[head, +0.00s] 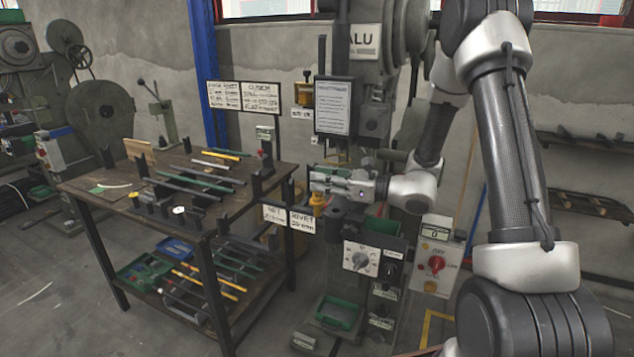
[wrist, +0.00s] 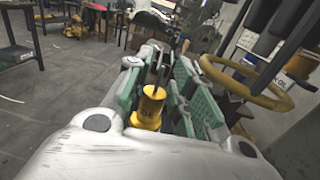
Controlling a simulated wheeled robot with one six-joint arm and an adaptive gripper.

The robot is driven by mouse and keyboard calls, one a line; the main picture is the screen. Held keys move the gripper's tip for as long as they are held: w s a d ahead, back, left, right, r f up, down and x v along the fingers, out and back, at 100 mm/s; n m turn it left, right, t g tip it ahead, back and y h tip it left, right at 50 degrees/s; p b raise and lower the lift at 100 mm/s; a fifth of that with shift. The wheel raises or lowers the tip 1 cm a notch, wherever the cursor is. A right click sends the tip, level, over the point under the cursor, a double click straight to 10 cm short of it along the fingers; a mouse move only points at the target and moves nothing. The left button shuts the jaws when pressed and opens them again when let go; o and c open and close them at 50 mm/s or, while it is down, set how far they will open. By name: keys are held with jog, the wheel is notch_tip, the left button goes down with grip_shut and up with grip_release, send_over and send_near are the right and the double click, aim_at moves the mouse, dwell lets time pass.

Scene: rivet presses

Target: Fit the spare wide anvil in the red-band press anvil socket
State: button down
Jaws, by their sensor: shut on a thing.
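The press with the ALU sign (head: 364,42) stands at the centre of the head view; I cannot make out a red band on it. My gripper (head: 322,180) is in front of the press column, pointing left, with its green-and-grey fingers shut. In the wrist view a yellow cylinder with a dark stem, seemingly the wide anvil (wrist: 150,108), sits between the fingers (wrist: 155,85). Yellow also shows just under the fingers in the head view. The anvil socket is not clearly visible; my gripper and arm cover part of the press.
A two-level bench (head: 95,192) with rods and dark holders stands left of the press. Its signs (head: 288,218) reach close to my gripper. A yellow ring (wrist: 245,85) lies close to the right of the fingers. A control box with a dial (head: 360,258) sits below.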

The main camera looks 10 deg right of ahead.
jog(key=shift+w+d+f, duration=0.45)
jog(key=shift+d+f, duration=0.2)
jog(key=shift+d, duration=0.35)
jog(key=shift+w+d+f, duration=0.5)
jog(key=shift+d+f, duration=0.2)
jog(key=shift+d, duration=0.3)
jog(key=shift+w+d+f, duration=0.45)
jog(key=shift+d+f, duration=0.2)
jog(key=shift+d, duration=0.35)
jog(key=c, duration=1.1)
grip_release()
jog(key=shift+c, duration=0.2)
